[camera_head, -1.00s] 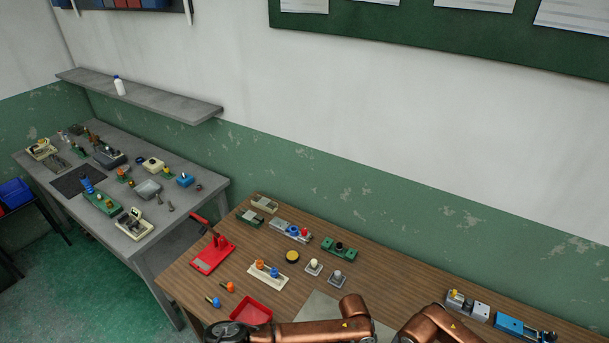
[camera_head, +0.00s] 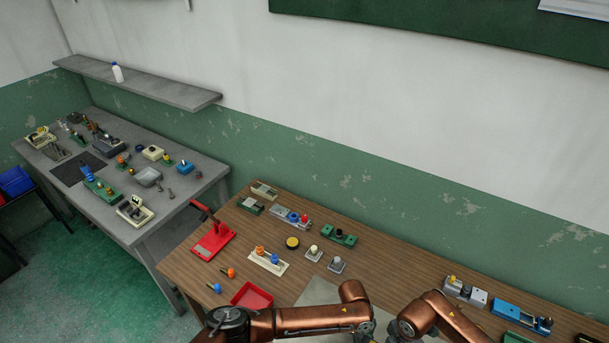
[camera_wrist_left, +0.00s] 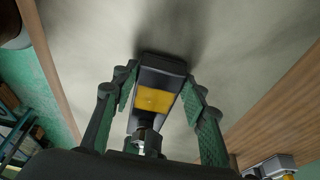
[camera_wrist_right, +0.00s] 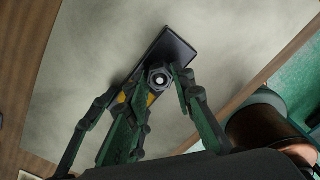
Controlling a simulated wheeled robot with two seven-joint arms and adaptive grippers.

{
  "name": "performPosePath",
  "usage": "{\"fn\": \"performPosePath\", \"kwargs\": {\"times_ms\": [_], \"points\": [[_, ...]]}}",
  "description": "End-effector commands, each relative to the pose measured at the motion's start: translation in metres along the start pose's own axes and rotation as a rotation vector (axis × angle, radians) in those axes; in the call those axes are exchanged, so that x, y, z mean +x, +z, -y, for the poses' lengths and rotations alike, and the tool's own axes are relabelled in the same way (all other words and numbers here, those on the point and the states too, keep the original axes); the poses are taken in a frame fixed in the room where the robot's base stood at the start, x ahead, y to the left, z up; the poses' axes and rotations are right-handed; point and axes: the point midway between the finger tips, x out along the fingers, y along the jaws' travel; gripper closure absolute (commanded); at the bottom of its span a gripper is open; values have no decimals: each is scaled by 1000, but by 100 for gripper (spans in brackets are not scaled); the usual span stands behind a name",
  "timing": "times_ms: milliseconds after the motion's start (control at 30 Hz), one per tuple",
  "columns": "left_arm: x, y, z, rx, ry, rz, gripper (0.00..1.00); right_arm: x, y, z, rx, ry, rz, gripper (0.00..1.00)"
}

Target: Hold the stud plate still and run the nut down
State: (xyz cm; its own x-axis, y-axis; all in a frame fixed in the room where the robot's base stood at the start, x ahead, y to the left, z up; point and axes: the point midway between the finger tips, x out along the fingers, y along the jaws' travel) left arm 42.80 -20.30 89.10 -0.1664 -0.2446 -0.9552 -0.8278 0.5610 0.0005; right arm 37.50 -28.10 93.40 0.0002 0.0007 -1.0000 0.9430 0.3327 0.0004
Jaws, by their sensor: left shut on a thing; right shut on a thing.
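The stud plate (camera_wrist_left: 163,66) is a dark block with a yellow patch, lying over a pale grey mat. My left gripper (camera_wrist_left: 158,82) is shut on it, with a green finger along each long side. A metal hex nut (camera_wrist_left: 148,139) sits toward the near end in the left wrist view. In the right wrist view the nut (camera_wrist_right: 160,79) is seen from above, with a bright round stud end in its middle. My right gripper (camera_wrist_right: 154,86) is shut on the nut, its fingers on either side. The head view shows the copper arms, but the plate and nut are hidden there.
The grey mat (camera_head: 315,294) lies on the wooden table. A red tray (camera_head: 252,296), a cream block with orange and blue knobs (camera_head: 268,263) and a red stand (camera_head: 213,242) are to the left. Grey (camera_head: 466,292) and blue (camera_head: 521,318) fixtures stand to the right.

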Motion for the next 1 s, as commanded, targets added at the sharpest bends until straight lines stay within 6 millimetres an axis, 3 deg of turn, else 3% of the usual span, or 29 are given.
{"fn": "performPosePath", "kwargs": {"times_ms": [67, 100, 167, 533, 1000], "points": [[0, 0, 0, 1, 0, 0, 89, 1, 1, 1, 0, -3, 2, 100], [0, 0, 0, 1, 0, 0, 89, 1, 1, 1, -1, -3, 2, 76], [0, 0, 0, 1, 0, 0, 89, 1, 1, 1, -1, -3, 2, 72], [0, 0, 0, 1, 0, 0, 89, -3, 0, 0, -3, -1, 1, 72], [0, 0, 0, 1, 0, 0, 89, -30, 0, 0, -4, 0, 1, 72]]}}
